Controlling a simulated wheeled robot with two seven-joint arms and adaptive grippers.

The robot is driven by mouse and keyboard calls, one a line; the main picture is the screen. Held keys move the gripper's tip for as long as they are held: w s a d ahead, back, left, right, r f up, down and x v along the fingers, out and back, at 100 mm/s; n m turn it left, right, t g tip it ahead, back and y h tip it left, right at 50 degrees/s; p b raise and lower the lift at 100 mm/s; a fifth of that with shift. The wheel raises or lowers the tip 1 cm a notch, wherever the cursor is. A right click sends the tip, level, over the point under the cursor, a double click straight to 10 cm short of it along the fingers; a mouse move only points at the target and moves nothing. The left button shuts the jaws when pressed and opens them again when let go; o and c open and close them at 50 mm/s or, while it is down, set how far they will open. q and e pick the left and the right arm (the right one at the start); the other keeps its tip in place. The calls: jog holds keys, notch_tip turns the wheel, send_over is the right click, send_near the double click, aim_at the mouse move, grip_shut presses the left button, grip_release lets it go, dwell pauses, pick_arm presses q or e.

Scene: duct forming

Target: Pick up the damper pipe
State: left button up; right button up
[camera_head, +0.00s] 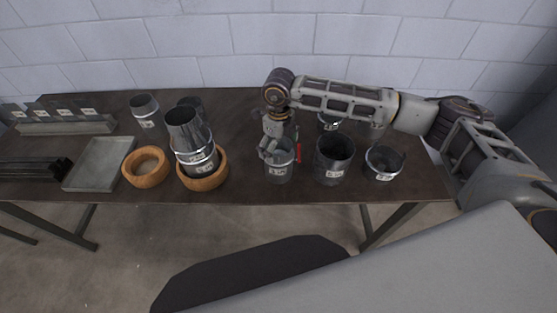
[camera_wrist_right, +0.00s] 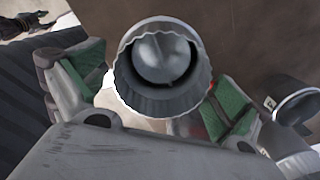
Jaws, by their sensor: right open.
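The damper pipe (camera_head: 279,173) is a grey metal cylinder with a label and a red handle at its right side. It stands upright near the front middle of the table in the head view. My right gripper (camera_head: 271,148) is right over its top, pointing down. In the right wrist view the damper pipe (camera_wrist_right: 160,98) shows its crimped rim and a rounded disc inside. The open green-padded fingers of my right gripper (camera_wrist_right: 158,92) lie on either side of it; I cannot tell whether they touch it. My left gripper is not in view.
On the table (camera_head: 240,195), a dark pipe (camera_head: 333,160) and a short pipe (camera_head: 383,162) stand just right. Left are a tapered pipe (camera_head: 185,130) in a wooden ring, an empty wooden ring (camera_head: 147,180) and a grey tray (camera_head: 98,165). Another pipe (camera_head: 146,112) stands behind.

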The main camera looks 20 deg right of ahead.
jog(key=shift+w+f+p, duration=0.1)
jog(key=shift+f+p, duration=0.55)
jog(key=shift+f, duration=1.8)
jog(key=c, duration=1)
jog(key=shift+r, duration=0.1)
notch_tip(320, 180, up, 10)
jog(key=b, duration=0.2)
jog(key=shift+w, duration=0.1)
